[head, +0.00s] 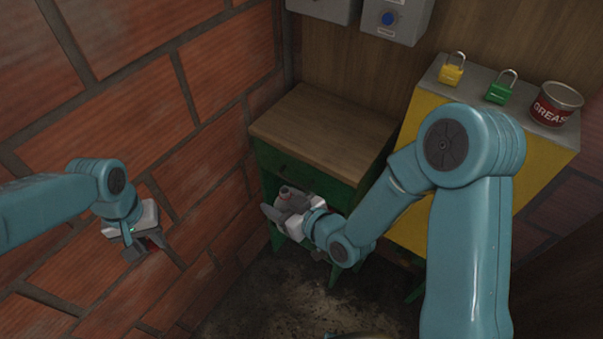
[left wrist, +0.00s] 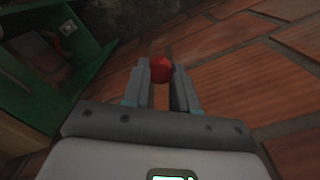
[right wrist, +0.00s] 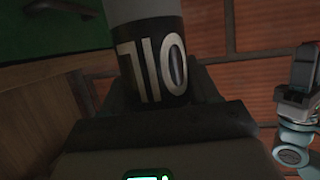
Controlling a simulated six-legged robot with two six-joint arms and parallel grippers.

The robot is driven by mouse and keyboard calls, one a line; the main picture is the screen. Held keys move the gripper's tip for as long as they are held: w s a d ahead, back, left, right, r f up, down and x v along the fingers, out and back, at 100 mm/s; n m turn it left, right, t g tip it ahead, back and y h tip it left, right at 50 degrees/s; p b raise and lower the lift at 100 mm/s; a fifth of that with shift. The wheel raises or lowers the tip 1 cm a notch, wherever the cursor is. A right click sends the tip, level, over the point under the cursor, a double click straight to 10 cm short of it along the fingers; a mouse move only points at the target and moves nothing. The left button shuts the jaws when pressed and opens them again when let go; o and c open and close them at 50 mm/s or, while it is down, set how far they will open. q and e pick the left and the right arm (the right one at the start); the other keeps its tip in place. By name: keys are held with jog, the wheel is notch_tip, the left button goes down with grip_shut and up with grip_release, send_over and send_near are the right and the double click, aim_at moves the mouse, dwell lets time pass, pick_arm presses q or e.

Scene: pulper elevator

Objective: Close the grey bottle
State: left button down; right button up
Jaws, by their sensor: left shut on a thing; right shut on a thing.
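The grey bottle (right wrist: 150,50) has a black band with the letters OIL and is held in my right gripper (right wrist: 160,95). Its upper end runs out of the right wrist view. In the head view my right gripper (head: 280,213) is in front of the green cabinet, with the bottle's top (head: 286,191) showing small above it. My left gripper (left wrist: 160,85) is shut on a small round red cap (left wrist: 161,69) at its fingertips. In the head view my left gripper (head: 143,249) hangs near the brick wall, well apart from the bottle.
A green cabinet (head: 269,160) with a bare wooden top (head: 325,132) stands at the wall. A yellow cabinet (head: 540,165) carries a yellow padlock (head: 451,74), a green padlock (head: 498,94) and a red grease tin (head: 553,108). The brick wall (head: 140,90) is close on the left.

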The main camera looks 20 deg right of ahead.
jog(key=a, duration=0.1)
jog(key=s+a+f+n+g+y, duration=0.1)
jog(key=a, duration=0.1)
jog(key=s+a+f+n+y, duration=0.1)
jog(key=shift+s+a+f+g, duration=0.1)
jog(key=shift+a+f+g, duration=0.15)
jog(key=shift+a+g, duration=0.1)
pick_arm(q)
jog(key=shift+s+a+n, duration=0.15)
jog(key=shift+s+n, duration=0.15)
jog(key=shift+n, duration=0.6)
jog(key=r+n, duration=0.1)
jog(key=n, duration=0.1)
jog(key=w+d+r+n, duration=0.1)
jog(key=n, duration=0.1)
jog(key=shift+w+r+n, duration=0.15)
jog(key=shift+r+n, duration=0.15)
jog(key=shift+r, duration=0.05)
jog(key=s+d+r, duration=0.1)
jog(key=d+r, duration=0.3)
jog(key=d, duration=0.8)
jog(key=d+r, duration=0.3)
jog(key=d, duration=0.9)
jog(key=shift+s+r, duration=0.4)
